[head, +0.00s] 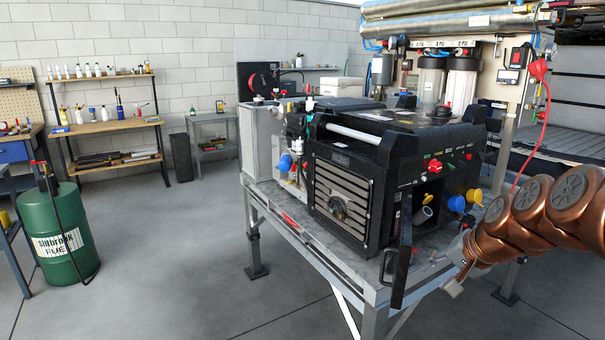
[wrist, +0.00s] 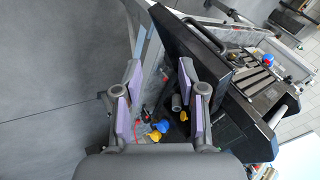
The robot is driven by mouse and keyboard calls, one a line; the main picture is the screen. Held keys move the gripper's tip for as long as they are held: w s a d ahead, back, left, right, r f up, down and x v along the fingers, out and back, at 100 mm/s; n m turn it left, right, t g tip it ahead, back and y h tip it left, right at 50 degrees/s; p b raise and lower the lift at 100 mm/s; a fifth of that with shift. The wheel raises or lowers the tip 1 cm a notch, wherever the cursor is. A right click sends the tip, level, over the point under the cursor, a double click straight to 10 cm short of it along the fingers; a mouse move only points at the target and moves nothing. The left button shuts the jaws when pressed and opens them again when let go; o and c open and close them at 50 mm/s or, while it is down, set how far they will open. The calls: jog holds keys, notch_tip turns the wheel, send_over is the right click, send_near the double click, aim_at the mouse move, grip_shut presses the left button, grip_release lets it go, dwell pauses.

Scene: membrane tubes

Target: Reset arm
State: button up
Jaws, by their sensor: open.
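My copper-coloured arm comes in from the right in the head view. My gripper (head: 453,287) is at its end, near the front right corner of the metal table. In the wrist view my gripper (wrist: 160,100) has its two purple-padded fingers wide apart, with nothing held between them. Behind the fingers is the black machine (head: 345,195), which also shows in the wrist view (wrist: 190,50). Its blue cap (head: 457,203) and yellow cap (head: 474,196) are on its front; the blue cap (wrist: 163,126) and yellow cap (wrist: 155,136) show beyond the fingers.
The machine stands on a metal table (head: 290,212). A black panel (head: 402,260) hangs open at its front corner. Long grey tubes (head: 440,25) lie on a rack above. A green barrel (head: 60,235) and a workbench (head: 105,127) are at left. The floor between is clear.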

jog(key=s+a+f+n+g+p, duration=0.2)
jog(key=s+a+n+g, duration=0.2)
jog(key=s+a, duration=0.7)
jog(key=s+f+n+g+h+p, duration=0.1)
jog(key=s+n+g, duration=0.1)
jog(key=s, duration=0.9)
jog(key=s+d+f+n+g+h+p, duration=0.1)
jog(key=s+f+n+g, duration=0.1)
jog(key=s, duration=0.8)
jog(key=shift+s+f, duration=0.25)
jog(key=shift+s, duration=0.15)
